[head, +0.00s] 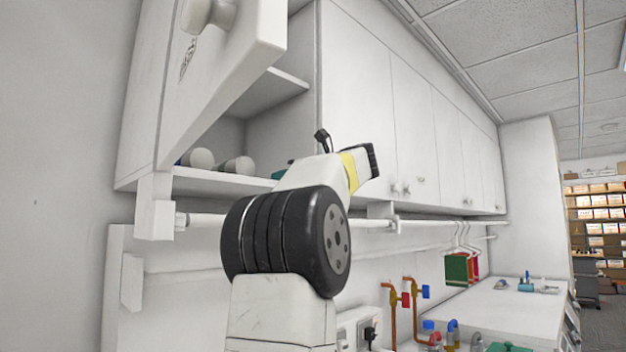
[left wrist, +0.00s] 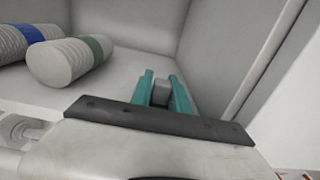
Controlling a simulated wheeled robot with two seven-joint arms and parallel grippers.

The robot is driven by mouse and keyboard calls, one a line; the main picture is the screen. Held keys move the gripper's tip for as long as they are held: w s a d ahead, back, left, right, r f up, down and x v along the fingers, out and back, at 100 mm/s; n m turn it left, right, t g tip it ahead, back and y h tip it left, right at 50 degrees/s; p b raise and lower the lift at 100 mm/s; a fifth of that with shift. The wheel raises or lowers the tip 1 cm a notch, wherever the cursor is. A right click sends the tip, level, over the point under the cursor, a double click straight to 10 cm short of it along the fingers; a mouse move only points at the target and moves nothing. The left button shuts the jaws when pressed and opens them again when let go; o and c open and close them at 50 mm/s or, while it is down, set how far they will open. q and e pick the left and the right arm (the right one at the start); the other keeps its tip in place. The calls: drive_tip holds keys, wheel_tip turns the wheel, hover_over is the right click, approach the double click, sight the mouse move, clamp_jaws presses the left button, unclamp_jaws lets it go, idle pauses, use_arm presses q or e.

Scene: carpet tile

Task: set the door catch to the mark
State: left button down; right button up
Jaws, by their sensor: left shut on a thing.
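A small grey block (left wrist: 161,93) is between the two teal fingers of my left gripper (left wrist: 163,88), which is shut on it. The block looks like the door catch, but most of it is hidden by the fingers. In the head view only a bit of teal of the left gripper (head: 284,174) shows at the cabinet's front edge, and my own wrist hides the rest. The open cabinet door (head: 215,85) with a round knob stands at the upper left. I cannot make out a mark for the catch in either view.
Ribbed jars (left wrist: 70,62) lie on the cabinet shelf (left wrist: 125,68) left of the fingers. Closed cabinet doors (head: 430,120) run to the right. A rail (head: 370,223) hangs under the cabinets. Below are copper taps (head: 393,310) and a white counter (head: 510,312).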

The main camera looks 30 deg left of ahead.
use_arm(q)
drive_tip(key=c, duration=1.3)
unclamp_jaws()
drive_tip(key=v, duration=0.7)
drive_tip(key=shift+s+d, duration=0.1)
drive_tip(key=shift+d, duration=0.3)
drive_tip(key=shift+d, duration=0.1)
